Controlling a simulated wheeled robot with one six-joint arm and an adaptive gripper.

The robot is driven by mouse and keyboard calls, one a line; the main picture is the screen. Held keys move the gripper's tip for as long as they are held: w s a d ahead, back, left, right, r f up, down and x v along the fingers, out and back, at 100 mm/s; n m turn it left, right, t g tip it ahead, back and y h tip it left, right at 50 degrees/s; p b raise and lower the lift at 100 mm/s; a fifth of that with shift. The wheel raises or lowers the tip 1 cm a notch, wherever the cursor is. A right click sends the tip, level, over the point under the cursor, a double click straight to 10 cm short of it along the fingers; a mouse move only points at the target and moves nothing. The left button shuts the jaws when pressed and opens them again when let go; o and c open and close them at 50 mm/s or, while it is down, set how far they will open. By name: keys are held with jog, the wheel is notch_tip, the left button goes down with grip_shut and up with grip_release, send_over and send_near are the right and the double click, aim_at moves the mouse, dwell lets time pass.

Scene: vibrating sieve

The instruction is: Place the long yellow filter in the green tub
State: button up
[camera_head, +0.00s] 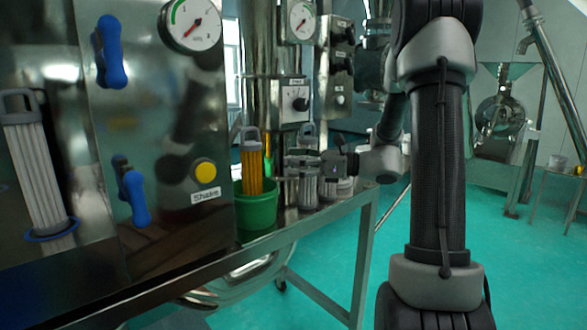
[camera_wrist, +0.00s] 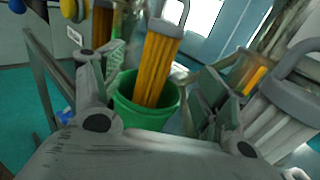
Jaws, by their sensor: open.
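The long yellow filter (camera_head: 252,168), with a grey handle on top, stands in the green tub (camera_head: 257,212), its lower end hidden behind the rim. In the wrist view the yellow filter (camera_wrist: 157,68) leans inside the tub (camera_wrist: 143,117), rising well above the rim. My gripper (camera_head: 296,165) is to the right of the tub. In the wrist view my gripper (camera_wrist: 158,95) has its fingers spread wide on either side of the filter and tub, apart from the filter.
A white filter (camera_head: 308,180) with a grey handle stands right of the tub; it also shows close beside my right finger in the wrist view (camera_wrist: 278,125). Another white filter (camera_head: 40,175) sits in the machine at left. The steel table edge (camera_head: 300,232) runs in front.

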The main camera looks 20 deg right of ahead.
jog(key=s+a+f+n+g+h, duration=0.2)
jog(key=s+a+n+g+h, duration=0.15)
jog(key=s+n, duration=0.5)
jog(key=s+a+f+n+g+h, duration=0.25)
jog(key=s+n+g, duration=0.25)
jog(key=s, duration=0.7)
jog(key=s+d+r+n+t+h, duration=0.1)
jog(key=s+d+n+t+h, duration=0.2)
jog(key=s+d+n+h, duration=0.4)
jog(key=d+n+h, duration=0.2)
jog(key=d+n, duration=0.2)
jog(key=shift+r, duration=0.4)
